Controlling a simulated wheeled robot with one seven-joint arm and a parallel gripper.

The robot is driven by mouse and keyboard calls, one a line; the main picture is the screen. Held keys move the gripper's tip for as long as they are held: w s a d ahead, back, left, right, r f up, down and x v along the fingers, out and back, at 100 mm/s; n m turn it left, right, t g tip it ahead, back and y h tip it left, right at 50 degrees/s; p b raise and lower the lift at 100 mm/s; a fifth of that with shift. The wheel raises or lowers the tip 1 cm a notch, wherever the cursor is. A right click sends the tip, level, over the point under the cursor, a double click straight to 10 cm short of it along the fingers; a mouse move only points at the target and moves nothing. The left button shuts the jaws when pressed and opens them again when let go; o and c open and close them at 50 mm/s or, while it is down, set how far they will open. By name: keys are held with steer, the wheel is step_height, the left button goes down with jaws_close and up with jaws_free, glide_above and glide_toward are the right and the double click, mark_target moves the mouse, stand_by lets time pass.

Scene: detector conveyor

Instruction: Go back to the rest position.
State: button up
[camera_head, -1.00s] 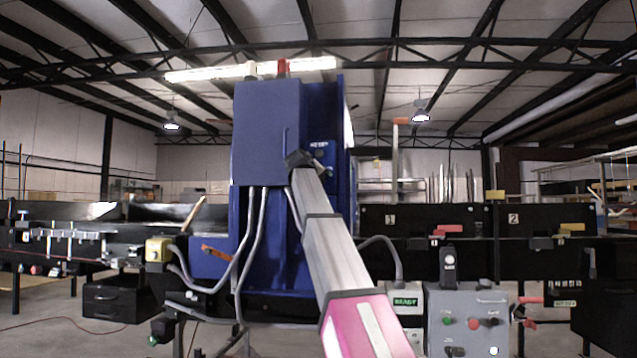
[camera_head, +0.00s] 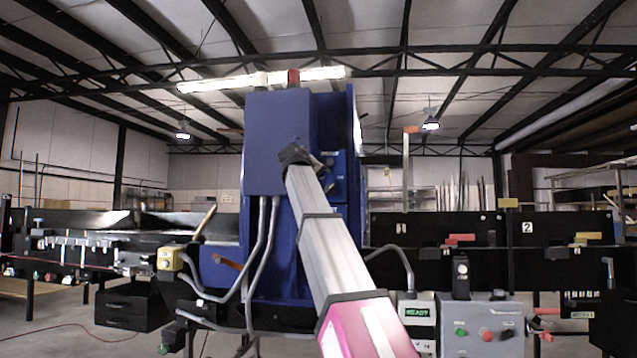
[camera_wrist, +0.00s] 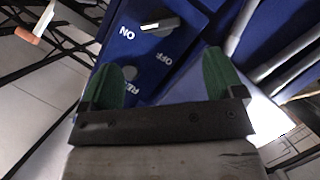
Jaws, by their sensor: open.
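My gripper (camera_head: 318,158) is at the far end of my arm, in front of the tall blue detector cabinet (camera_head: 275,130). In the wrist view, my gripper (camera_wrist: 162,66) shows two green fingers spread wide with nothing between them. Beyond the fingers is a blue panel with a black rotary switch (camera_wrist: 160,25) marked ON and OFF. In the head view the gripper's tips are small and partly merged with the cabinet.
Black conveyors stand left (camera_head: 75,220) and right (camera_head: 440,228) of the cabinet. A grey control box (camera_head: 487,322) with coloured buttons and a READY display (camera_head: 417,312) are at lower right. A yellow button box (camera_head: 168,262) is at left. Grey cables hang at the cabinet's front.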

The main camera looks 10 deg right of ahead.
stand_by(0.3)
steer(key=s+d+f+g+y, duration=0.1)
steer(key=d+f+g+y, duration=0.15)
steer(key=f, duration=2.35)
steer(key=d+f+g+y, duration=0.1)
steer(key=f+g+y, duration=0.15)
steer(key=f, duration=2.35)
steer(key=s+f+g+y, duration=0.1)
steer(key=s+f+g, duration=0.1)
steer(key=s+f, duration=0.7)
steer(key=s+d+f+m+g+y, duration=0.1)
steer(key=s+f+g, duration=0.1)
steer(key=s+f, duration=0.7)
steer(key=s+d+f+m+g+y, duration=0.1)
steer(key=s+f+g, duration=0.2)
steer(key=s+f, duration=0.6)
step_height(320, 180, down, 10)
steer(key=shift+s+r, duration=0.25)
steer(key=shift+s, duration=0.05)
